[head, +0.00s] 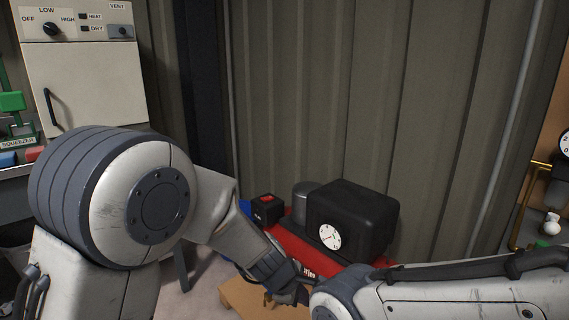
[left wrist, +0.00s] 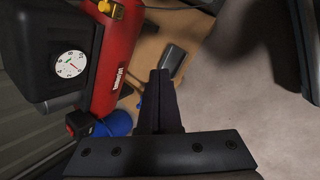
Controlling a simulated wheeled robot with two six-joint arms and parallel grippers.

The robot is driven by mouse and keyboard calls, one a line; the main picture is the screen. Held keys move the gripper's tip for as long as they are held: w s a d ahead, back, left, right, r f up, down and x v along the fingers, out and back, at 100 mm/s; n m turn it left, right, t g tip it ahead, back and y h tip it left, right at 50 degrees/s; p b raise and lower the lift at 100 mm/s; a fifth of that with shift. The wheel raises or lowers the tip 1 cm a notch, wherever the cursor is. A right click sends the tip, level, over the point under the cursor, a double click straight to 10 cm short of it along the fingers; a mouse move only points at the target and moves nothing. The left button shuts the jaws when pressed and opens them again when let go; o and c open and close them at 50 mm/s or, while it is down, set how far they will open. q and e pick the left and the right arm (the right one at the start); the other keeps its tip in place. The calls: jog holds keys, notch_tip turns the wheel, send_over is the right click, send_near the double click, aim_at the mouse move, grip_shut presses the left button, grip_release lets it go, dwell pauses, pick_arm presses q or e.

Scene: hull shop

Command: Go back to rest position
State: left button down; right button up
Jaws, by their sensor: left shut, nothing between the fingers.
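My left arm comes in from the left in the head view, bent downward, and its gripper (head: 296,291) is low in the middle, partly hidden by my other arm. In the left wrist view the left gripper (left wrist: 159,75) has its fingers together with nothing between them. It is beside the red compressor (left wrist: 117,50), apart from it as far as I can tell. My right arm crosses the lower right of the head view. Its gripper is out of view.
The red compressor with its black housing (head: 372,215) and gauge (head: 329,236) sits on a wooden board (head: 238,297) by the corrugated wall. A blue object (left wrist: 118,122) lies near it. A cream cabinet (head: 82,75) stands at the left. Grey floor (left wrist: 240,70) is open beside the board.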

pick_arm(q)
jog(key=s+a+m+g+y, duration=0.1)
jog(key=s+a+m+y, duration=0.1)
jog(key=s+a+m, duration=0.45)
jog(key=s+a+m+y, duration=0.1)
jog(key=s+a+m, duration=0.15)
jog(key=a, duration=0.65)
jog(key=s+a+m+g+y, duration=0.1)
jog(key=s+a+m+y, duration=0.15)
jog(key=a+m, duration=0.4)
jog(key=s+d+r+m+g+h, duration=0.1)
jog(key=s+d+r+m, duration=0.2)
jog(key=s+d, duration=0.35)
jog(key=s+d+r+m+g+h, duration=0.1)
jog(key=s+d+r+m, duration=0.2)
jog(key=s+d, duration=0.3)
notch_tip(320, 180, up, 27)
jog(key=s+p, duration=0.1)
jog(key=p, duration=2.5)
jog(key=shift+s+a+p, duration=0.2)
jog(key=shift+a+p, duration=0.05)
jog(key=shift+p, duration=0.15)
